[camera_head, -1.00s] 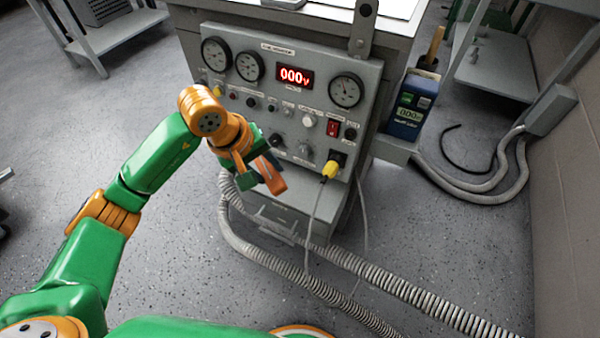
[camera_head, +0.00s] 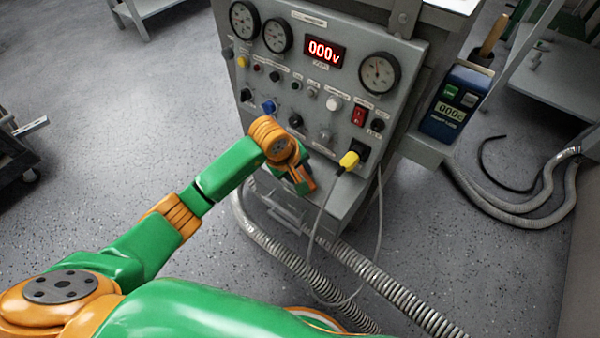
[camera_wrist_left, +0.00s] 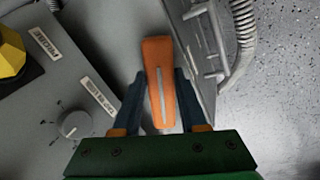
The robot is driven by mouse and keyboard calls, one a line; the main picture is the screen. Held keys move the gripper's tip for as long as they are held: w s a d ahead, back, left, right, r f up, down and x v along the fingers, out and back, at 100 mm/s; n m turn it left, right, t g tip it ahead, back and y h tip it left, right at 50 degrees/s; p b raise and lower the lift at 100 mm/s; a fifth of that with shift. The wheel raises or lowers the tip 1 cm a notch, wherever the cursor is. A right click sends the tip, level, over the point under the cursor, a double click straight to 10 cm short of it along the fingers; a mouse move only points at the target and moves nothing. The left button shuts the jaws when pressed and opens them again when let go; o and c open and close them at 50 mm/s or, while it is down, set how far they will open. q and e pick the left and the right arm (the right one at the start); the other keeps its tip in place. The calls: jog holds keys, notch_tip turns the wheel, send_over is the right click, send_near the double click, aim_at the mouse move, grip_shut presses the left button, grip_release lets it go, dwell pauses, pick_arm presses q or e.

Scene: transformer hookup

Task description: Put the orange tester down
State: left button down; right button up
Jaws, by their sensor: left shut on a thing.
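The orange tester (camera_wrist_left: 158,65) is a slim orange body with a pale slot along it. In the left wrist view it sits between the two dark fingers of my left gripper (camera_wrist_left: 160,105), which is shut on it. In the head view my left gripper (camera_head: 297,180) is in front of the lower part of the grey control panel, left of and below the yellow plug. The tester (camera_head: 307,182) shows there only as a small orange piece, partly hidden by my wrist. Whether it touches the cabinet cannot be told. My right gripper is not in view.
The grey panel (camera_head: 297,72) carries gauges, knobs and a red 000V display (camera_head: 324,51). The yellow plug (camera_head: 349,160) trails a cable. A blue meter (camera_head: 452,104) stands on a side shelf (camera_head: 425,150). Ribbed hoses (camera_head: 385,283) cross the floor; floor at left is clear.

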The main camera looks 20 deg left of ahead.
pick_arm(q)
jog(key=shift+f, duration=0.1)
jog(key=shift+c, duration=2.2)
grip_release()
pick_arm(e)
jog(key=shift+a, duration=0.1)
pick_arm(q)
jog(key=shift+r, duration=0.2)
jog(key=p+v, duration=0.3)
jog(key=v, duration=0.9)
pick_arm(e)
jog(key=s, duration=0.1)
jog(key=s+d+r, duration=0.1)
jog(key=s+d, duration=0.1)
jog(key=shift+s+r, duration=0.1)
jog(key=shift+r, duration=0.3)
pick_arm(q)
jog(key=shift+d, duration=0.1)
